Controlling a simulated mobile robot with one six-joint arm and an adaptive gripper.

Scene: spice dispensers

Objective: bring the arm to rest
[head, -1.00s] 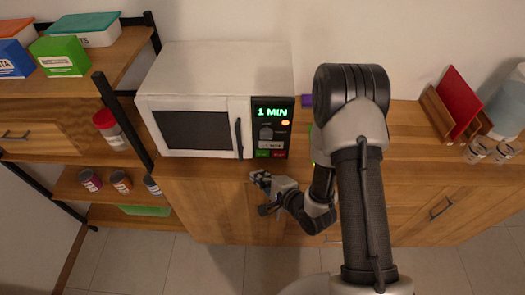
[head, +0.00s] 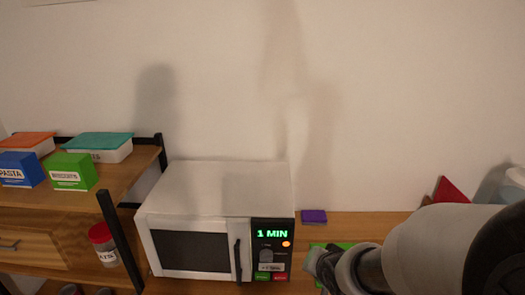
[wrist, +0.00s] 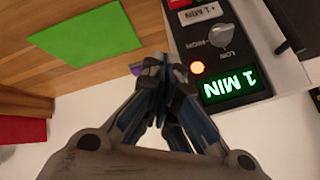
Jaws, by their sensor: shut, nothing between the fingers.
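My gripper (wrist: 166,75) is shut and empty in the wrist view, its fingertips together beside the microwave's control panel. In the head view my gripper (head: 322,262) is partly cut off at the lower right, just right of the microwave, with my arm reaching in from the right edge. The white microwave (head: 215,178) stands on the wooden counter with its door shut. Its green display (wrist: 231,85) reads 1 MIN, and an orange light glows beside it.
A green mat (wrist: 85,35) lies on the counter by my gripper. A purple block (head: 314,216) sits behind it. A red board (head: 448,191) stands at the right. Left shelves hold a green biscuits box (head: 70,172), a blue pasta box (head: 20,169) and a red-lidded jar (head: 103,244).

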